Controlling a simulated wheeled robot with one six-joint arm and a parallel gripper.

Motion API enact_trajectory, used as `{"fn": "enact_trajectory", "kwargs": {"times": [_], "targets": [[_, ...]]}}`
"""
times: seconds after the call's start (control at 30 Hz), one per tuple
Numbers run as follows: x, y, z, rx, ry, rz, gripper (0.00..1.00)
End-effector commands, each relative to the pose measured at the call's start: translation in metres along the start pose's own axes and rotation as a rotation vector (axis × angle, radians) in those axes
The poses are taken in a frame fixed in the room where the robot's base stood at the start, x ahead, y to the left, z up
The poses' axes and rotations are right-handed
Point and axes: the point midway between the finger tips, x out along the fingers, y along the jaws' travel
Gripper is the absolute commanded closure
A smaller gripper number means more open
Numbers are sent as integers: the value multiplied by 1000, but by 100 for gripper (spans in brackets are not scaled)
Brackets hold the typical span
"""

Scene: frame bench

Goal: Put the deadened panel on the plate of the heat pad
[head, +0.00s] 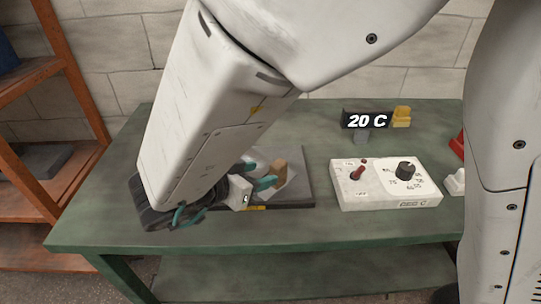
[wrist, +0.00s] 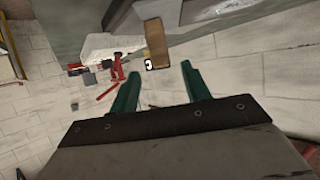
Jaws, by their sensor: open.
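My gripper (head: 258,175) has teal fingers, spread apart with nothing between them. They also show open in the wrist view (wrist: 160,69). The heat pad's dark flat plate (head: 306,192) lies on the bench, partly hidden by my arm. In the wrist view a tan block (wrist: 156,43) shows just ahead of the fingers.
A white control box (head: 386,186) with a red switch and black knob stands right of the plate. Behind it a display (head: 367,120) reads 20 C beside a yellow piece (head: 402,117). The green bench (head: 225,241) has bare room along its front. An orange shelf (head: 42,72) stands left.

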Motion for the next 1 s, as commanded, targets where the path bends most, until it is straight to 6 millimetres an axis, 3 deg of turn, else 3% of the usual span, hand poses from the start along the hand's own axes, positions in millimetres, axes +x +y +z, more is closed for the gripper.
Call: {"fn": "enact_trajectory", "kwargs": {"times": [0.2, 0.43, 0.57, 0.7, 0.77, 0.87, 1.0], "targets": [[-26, 0, 0, -1, 0, -1, 53], [-21, -11, -10, 34, -28, -54, 53], [1, -48, -46, 135, -121, -263, 53], [15, -84, -108, 212, -246, -601, 53], [14, -88, -132, 205, -296, -736, 53], [8, -76, -160, 136, -374, -923, 53], [1, -24, -174, -61, -490, -1069, 53]]}}
